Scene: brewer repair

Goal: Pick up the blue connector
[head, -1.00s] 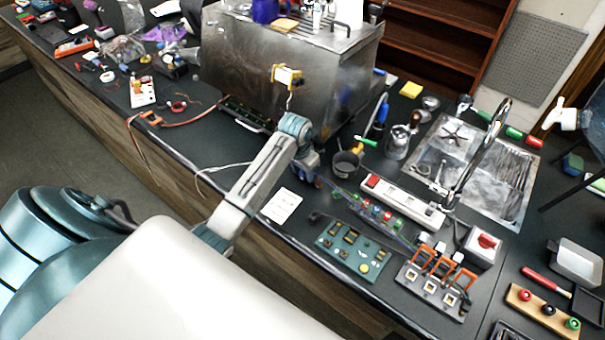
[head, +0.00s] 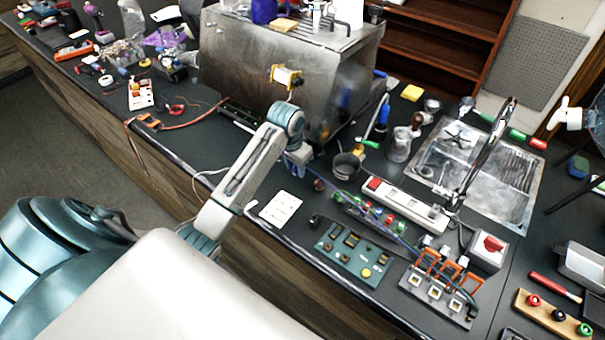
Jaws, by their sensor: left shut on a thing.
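My left gripper (head: 312,174) is over the dark counter, in front of the steel brewer (head: 290,80). Its jaws are small and partly hidden by my wrist. It is shut on the blue connector, which hardly shows between the jaws. A thin blue cable (head: 395,238) runs from near the jaws rightward, past small coloured parts, toward the socket block with orange clips (head: 437,293). My right gripper is not in view.
A white card (head: 280,207) and a green circuit board (head: 348,252) lie near the counter's front edge. A small dark pot (head: 347,166), a white power strip (head: 402,204) and a sink (head: 480,165) are to the right.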

